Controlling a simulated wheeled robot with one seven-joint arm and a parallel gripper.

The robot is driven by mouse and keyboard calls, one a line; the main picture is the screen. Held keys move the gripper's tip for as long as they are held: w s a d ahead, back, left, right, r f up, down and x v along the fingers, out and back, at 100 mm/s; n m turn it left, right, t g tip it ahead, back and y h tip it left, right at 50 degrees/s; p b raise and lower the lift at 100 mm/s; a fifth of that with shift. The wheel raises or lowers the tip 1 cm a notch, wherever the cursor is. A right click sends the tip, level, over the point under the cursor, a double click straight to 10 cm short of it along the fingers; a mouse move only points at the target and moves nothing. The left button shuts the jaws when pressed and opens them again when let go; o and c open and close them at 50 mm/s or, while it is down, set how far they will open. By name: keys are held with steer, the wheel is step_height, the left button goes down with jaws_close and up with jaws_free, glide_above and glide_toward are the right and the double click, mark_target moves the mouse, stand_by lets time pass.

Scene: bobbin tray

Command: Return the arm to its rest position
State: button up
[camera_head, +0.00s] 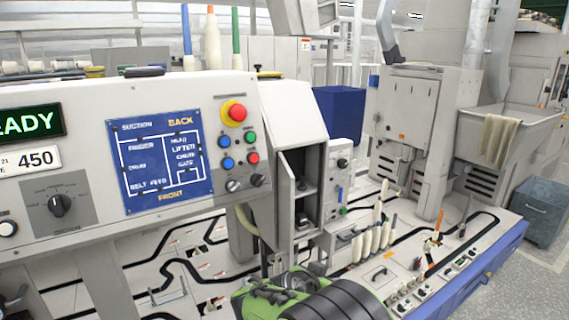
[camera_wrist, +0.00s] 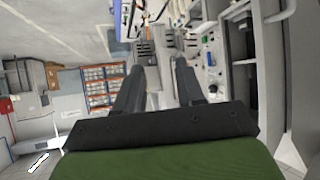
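My arm (camera_head: 335,303), green and black, shows at the bottom of the head view, low in front of the machine. My gripper (camera_wrist: 159,70) shows in the wrist view with its two dark fingers apart and nothing between them. The machine's panels and white bed lie beyond the fingertips there. The fingers cannot be made out clearly in the head view.
A control panel (camera_head: 85,190) with a blue diagram and buttons fills the left. An open narrow cabinet (camera_head: 300,190) stands at the middle. White bobbins (camera_head: 372,240) stand on the machine bed to the right of my arm.

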steer(key=s+d+r+g+y, duration=0.2)
steer(key=s+d+r, duration=0.35)
steer(key=s, duration=0.25)
steer(key=s+n+g+y, duration=0.2)
steer(key=s+n+y, duration=0.4)
steer(key=s, duration=1.8)
step_height(320, 180, up, 15)
steer(key=n+h+p, duration=0.1)
steer(key=p, duration=1.3)
steer(key=shift+r, duration=0.2)
steer(key=shift+d+f, duration=0.1)
